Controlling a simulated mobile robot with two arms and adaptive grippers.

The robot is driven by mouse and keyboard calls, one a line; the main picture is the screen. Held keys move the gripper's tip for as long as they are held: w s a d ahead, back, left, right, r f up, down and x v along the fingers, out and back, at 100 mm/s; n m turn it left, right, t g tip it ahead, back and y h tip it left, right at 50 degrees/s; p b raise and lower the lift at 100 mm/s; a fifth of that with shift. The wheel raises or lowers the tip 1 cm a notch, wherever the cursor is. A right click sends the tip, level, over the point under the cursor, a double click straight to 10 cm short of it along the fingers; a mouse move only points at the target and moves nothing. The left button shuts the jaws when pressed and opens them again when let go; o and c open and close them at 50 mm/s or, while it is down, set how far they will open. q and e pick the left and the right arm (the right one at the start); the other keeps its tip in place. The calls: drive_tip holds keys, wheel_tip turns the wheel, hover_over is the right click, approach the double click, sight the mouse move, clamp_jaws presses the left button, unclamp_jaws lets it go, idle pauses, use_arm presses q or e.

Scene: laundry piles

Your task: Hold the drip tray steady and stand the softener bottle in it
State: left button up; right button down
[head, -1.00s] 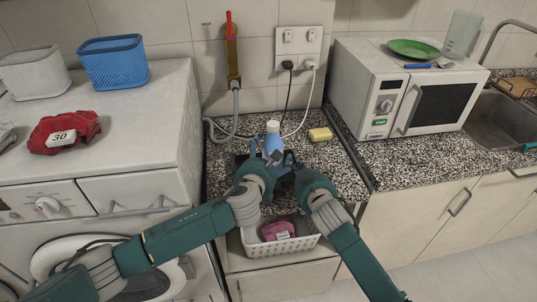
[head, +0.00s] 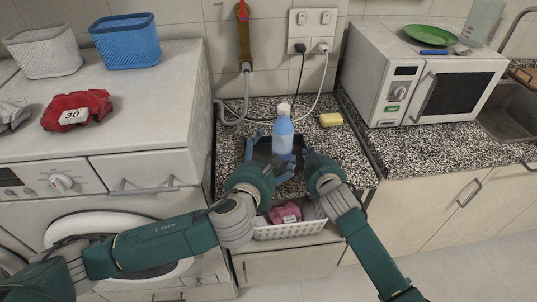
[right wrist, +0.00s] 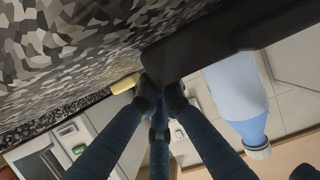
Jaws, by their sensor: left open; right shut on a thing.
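The softener bottle (head: 283,135), light blue with a white cap, stands upright at the black drip tray (head: 262,148) on the speckled counter. Its base is hidden, but it looks to be inside the tray. My left gripper (head: 268,152) is open in front of the bottle, with its fingers apart. My right gripper (head: 309,158) is to the right of the bottle, shut on the tray's edge. In the right wrist view its fingers (right wrist: 163,95) pinch the dark tray rim (right wrist: 215,45), and the bottle (right wrist: 238,95) shows beyond the rim, upside down in this view.
A yellow sponge (head: 331,119) lies behind and to the right. A hose (head: 243,105) and cables run behind the bottle. A microwave (head: 420,80) stands right and a washing machine (head: 110,160) left. A white basket (head: 290,231) with pink cloth sits below the arms.

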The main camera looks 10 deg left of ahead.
drive_tip(key=shift+w+r, duration=0.1)
drive_tip(key=shift+r, duration=0.1)
drive_tip(key=c, duration=1.8)
unclamp_jaws()
drive_tip(key=shift+c, duration=0.2)
drive_tip(key=shift+f, duration=0.1)
